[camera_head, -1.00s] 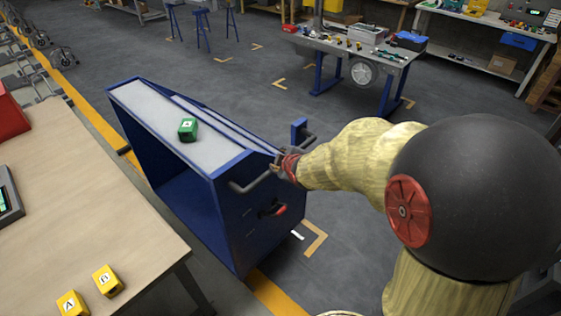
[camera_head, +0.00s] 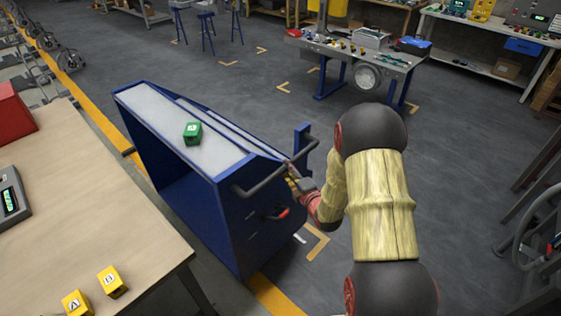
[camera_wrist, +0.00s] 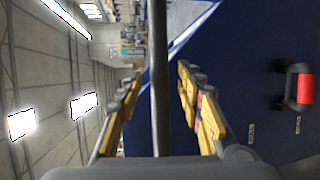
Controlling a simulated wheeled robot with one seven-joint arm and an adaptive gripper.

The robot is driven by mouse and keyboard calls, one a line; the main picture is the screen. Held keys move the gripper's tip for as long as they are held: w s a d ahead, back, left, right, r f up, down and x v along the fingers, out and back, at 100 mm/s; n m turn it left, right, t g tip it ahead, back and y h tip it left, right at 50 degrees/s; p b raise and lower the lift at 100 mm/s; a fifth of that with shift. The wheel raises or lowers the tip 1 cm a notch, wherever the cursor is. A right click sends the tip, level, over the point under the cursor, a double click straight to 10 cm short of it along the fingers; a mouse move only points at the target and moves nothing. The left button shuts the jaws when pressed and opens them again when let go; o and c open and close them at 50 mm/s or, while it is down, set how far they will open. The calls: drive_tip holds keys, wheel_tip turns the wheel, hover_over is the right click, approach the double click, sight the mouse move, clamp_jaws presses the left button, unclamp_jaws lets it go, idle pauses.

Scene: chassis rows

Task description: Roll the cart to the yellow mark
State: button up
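The blue cart (camera_head: 230,220) with a pale grey top stands beside the wooden table. A grey bar handle (camera_head: 258,188) sticks out from its near end. My gripper (camera_head: 297,180) is at this handle, its fingers small in the head view. In the wrist view my gripper (camera_wrist: 158,85) has its fingers apart, with the handle bar (camera_wrist: 159,60) running between them; neither finger visibly closes on it. A yellow-orange corner mark (camera_head: 318,243) is on the floor by the cart's near right corner. Other similar corner marks lie farther back; I cannot tell which is meant.
A green block (camera_head: 192,133) rests on the cart top. A red-gripped lever (camera_head: 280,214) is on its end panel. The wooden table (camera_head: 90,210) with yellow blocks (camera_head: 112,281) stands close left. A workbench (camera_head: 352,50) stands behind; open grey floor lies between.

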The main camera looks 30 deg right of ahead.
drive_tip(key=w+f+b, duration=0.1)
drive_tip(key=w, duration=0.6)
drive_tip(key=shift+d, duration=0.15)
drive_tip(key=shift+f, duration=0.1)
drive_tip(key=shift+c, duration=0.5)
drive_tip(key=c, duration=0.8)
clamp_jaws()
